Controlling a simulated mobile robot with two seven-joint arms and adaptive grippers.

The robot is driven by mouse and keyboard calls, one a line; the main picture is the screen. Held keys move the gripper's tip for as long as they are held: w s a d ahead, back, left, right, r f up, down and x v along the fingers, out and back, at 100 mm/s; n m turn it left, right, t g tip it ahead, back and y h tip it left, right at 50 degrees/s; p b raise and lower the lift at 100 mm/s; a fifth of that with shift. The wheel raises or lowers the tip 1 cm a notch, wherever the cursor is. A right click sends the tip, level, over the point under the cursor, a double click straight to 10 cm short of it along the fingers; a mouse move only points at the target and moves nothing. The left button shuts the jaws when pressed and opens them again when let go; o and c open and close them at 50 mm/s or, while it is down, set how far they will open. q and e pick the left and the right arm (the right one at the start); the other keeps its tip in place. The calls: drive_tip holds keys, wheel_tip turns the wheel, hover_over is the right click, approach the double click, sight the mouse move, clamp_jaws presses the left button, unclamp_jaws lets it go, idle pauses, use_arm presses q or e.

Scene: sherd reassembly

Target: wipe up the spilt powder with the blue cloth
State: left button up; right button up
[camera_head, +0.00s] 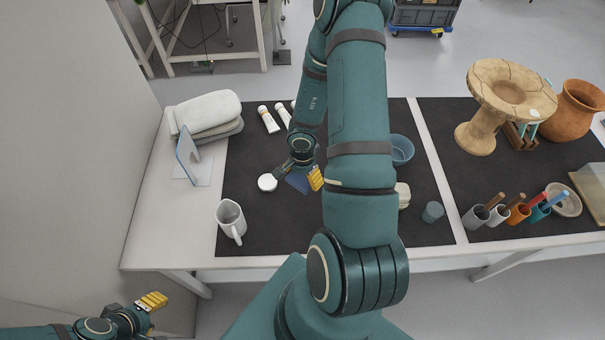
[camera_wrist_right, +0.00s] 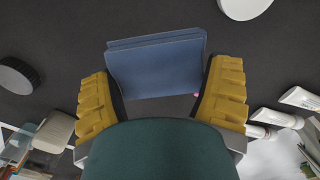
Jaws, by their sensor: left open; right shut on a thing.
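The blue cloth (camera_head: 297,182) is low over the dark mat, mostly hidden by my right gripper (camera_head: 301,177) in the head view. In the right wrist view the folded cloth (camera_wrist_right: 157,66) lies between the two yellow fingers, and the gripper is shut on it. I cannot tell whether the cloth touches the mat. My left gripper (camera_head: 144,312) is open and empty at the lower left, off the table. I cannot make out the spilt powder; my right arm hides part of the mat.
A white round piece (camera_head: 267,182) lies just left of the cloth. A white jug (camera_head: 231,220) stands at the front left, tubes (camera_head: 268,119) lie behind, and a blue bowl (camera_head: 402,150) stands right of my arm.

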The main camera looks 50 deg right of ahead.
use_arm(q)
drive_tip(key=shift+w+r+p, duration=0.1)
drive_tip(key=shift+r+p, duration=0.65)
drive_tip(key=shift+r, duration=0.4)
